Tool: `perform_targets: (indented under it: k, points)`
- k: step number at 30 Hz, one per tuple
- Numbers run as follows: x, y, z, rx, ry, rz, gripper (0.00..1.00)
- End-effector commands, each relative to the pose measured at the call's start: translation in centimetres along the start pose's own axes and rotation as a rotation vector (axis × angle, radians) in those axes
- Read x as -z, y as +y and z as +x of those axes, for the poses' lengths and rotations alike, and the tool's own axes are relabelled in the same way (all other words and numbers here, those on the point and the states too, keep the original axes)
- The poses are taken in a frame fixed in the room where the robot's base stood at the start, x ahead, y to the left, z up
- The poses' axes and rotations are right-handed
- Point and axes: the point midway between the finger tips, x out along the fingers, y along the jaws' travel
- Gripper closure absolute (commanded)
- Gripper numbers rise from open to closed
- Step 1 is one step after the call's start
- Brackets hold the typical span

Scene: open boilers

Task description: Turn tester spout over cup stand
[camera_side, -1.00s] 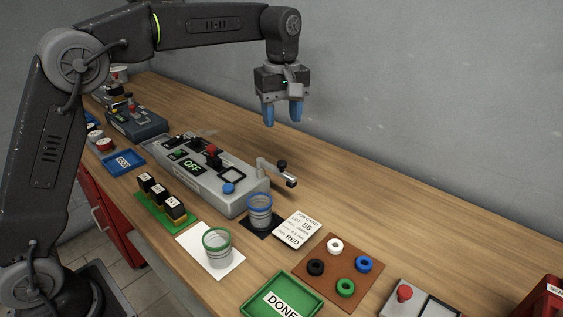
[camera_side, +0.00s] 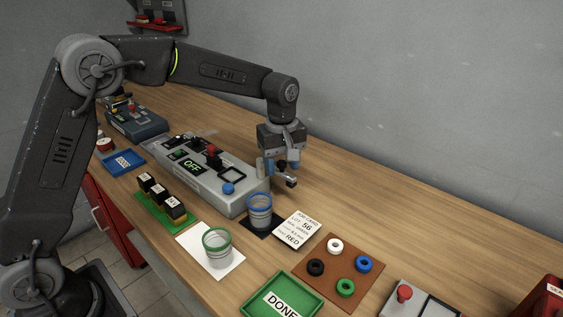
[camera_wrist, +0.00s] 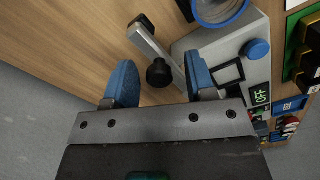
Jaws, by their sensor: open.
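The tester (camera_side: 205,175) is a long grey box with a display reading OFF. Its grey spout (camera_wrist: 150,42) sticks out from the right end and carries a black knob (camera_wrist: 160,72). The spout tip (camera_side: 290,183) points to the right, away from the cup with a blue rim (camera_side: 260,212). That cup stands on a dark square pad (camera_side: 272,231) by the tester's near right corner. My gripper (camera_side: 281,168) is low over the spout. In the wrist view its blue fingers (camera_wrist: 160,84) are apart, with the knob showing between them; contact is not visible.
A paper card (camera_side: 297,230) marked RED lies right of the pad. A green-rimmed cup (camera_side: 217,248) stands on white paper. A brown board (camera_side: 338,272) holds several coloured rings. A green DONE tray (camera_side: 282,297) is at the front. The back right table is clear.

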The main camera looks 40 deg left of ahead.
Motion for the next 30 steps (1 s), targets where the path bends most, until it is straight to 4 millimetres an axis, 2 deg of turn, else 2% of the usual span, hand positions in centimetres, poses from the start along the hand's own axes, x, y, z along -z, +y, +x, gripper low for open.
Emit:
perform_targets:
  k: [2,17,30]
  points:
    - [0.00,0.00,-0.02,0.000,0.000,0.000,0.52]
    - [0.00,0.01,-0.07,0.000,0.000,0.000,0.99]
    - [-0.07,-0.16,-0.10,-0.001,0.000,0.022,1.00]
